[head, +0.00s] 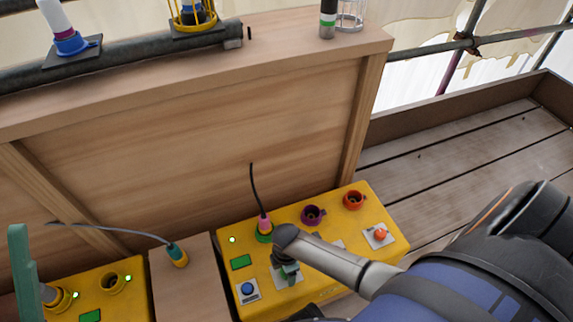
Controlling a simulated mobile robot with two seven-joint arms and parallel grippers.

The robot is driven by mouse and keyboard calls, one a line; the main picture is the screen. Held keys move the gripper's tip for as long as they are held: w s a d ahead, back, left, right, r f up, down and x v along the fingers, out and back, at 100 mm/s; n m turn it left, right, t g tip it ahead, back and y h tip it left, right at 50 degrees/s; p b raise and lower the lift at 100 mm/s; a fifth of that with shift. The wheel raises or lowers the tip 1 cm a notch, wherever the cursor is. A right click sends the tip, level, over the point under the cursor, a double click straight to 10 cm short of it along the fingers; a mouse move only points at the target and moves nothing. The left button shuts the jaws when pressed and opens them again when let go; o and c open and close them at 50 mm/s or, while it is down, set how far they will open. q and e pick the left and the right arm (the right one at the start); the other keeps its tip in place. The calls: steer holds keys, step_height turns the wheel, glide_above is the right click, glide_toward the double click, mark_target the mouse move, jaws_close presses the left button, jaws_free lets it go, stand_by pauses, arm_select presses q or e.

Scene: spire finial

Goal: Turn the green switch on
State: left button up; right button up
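The green switch (290,277) sits on a pale square plate on top of the right yellow box (315,288). It is mostly covered by the dark end of my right gripper (287,258), so its position cannot be read. My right arm comes in from the right, and its gripper is bent down over the switch. It seems to touch or nearly touch the switch. Its fingers are too hidden to tell open from shut. My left gripper is not in view.
The right box also carries a blue button (247,288), an orange-red knob (380,234), a purple socket (313,215), an orange-red socket (354,200) and a cabled pink plug (264,224). Another yellow box (125,300) and a teal upright bar (20,275) are left. A wooden panel (220,120) stands behind.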

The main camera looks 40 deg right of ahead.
jaws_close()
stand_by(0.4)
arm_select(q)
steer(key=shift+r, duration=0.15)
